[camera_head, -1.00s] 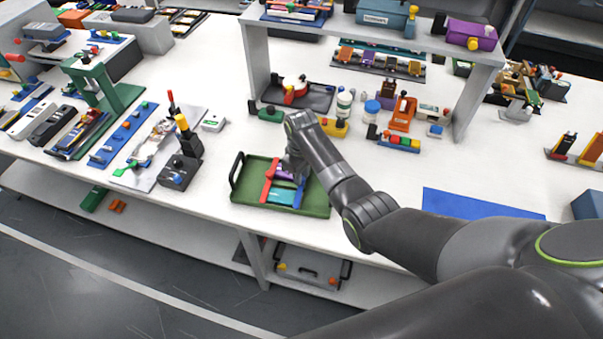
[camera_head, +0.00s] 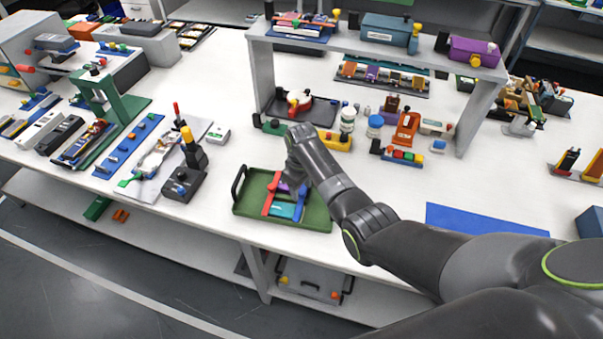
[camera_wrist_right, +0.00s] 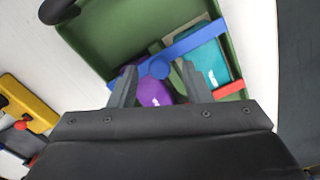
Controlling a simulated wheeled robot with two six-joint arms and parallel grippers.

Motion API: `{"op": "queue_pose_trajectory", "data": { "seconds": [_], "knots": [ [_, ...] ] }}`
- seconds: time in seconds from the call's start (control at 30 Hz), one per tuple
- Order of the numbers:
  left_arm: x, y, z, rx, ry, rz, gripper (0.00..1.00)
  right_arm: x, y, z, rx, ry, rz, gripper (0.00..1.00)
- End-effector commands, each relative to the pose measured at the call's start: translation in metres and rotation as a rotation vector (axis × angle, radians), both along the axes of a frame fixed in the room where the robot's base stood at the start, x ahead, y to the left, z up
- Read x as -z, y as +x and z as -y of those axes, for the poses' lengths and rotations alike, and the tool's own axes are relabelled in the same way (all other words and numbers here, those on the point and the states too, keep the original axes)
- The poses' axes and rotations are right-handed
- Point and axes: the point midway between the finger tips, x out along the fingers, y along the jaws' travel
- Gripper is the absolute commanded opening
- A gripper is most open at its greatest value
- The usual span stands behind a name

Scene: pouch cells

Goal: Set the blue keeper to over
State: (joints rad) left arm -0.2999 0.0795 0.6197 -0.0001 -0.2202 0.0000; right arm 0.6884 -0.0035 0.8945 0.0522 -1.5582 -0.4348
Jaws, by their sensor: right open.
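The green tray (camera_head: 322,222) stands near the table's front edge. In it lie a teal pouch (camera_head: 283,210), a purple pouch (camera_wrist_right: 155,93), a red bar (camera_head: 269,196) and the blue keeper (camera_head: 301,203). In the right wrist view, the blue keeper (camera_wrist_right: 200,40) is a slanting bar with a round knob, running along the edge of the teal pouch (camera_wrist_right: 210,70). I cannot tell how far it overlaps the pouches. My right gripper (camera_wrist_right: 155,78) is open; its fingers appear either side of the knob. Contact is not clear. My left gripper is out of view.
A black upright fixture (camera_head: 186,180) stands left of the tray. A yellow block (camera_head: 336,141) and a black tray (camera_head: 301,109) are behind it. A blue mat (camera_head: 485,219) lies to the right. A grey shelf (camera_head: 345,42) spans the back.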

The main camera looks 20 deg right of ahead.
Motion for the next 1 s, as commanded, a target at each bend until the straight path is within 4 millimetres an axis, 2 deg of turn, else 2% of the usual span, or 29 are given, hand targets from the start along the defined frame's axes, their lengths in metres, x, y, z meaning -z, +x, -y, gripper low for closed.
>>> {"op": "queue_pose_trajectory", "data": {
  "seconds": [0.17,0.37,0.6,0.73,0.8,1.0],
  "knots": [
    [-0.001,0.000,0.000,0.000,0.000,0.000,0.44,-0.020,0.001,0.000,0.000,0.000,0.004,0.44],
    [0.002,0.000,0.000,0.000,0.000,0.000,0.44,-0.059,0.001,0.000,0.000,0.000,0.006,0.44],
    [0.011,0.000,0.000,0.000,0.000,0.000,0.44,-0.117,0.001,0.000,-0.001,0.000,0.007,0.44],
    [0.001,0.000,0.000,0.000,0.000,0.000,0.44,-0.151,0.001,0.000,0.000,-0.001,0.003,0.44],
    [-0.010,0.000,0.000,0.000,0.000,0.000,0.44,-0.159,0.000,0.000,0.001,-0.001,-0.001,0.44],
    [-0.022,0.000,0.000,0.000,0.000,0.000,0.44,-0.170,0.000,0.000,0.000,-0.001,-0.001,0.44]
  ]
}}
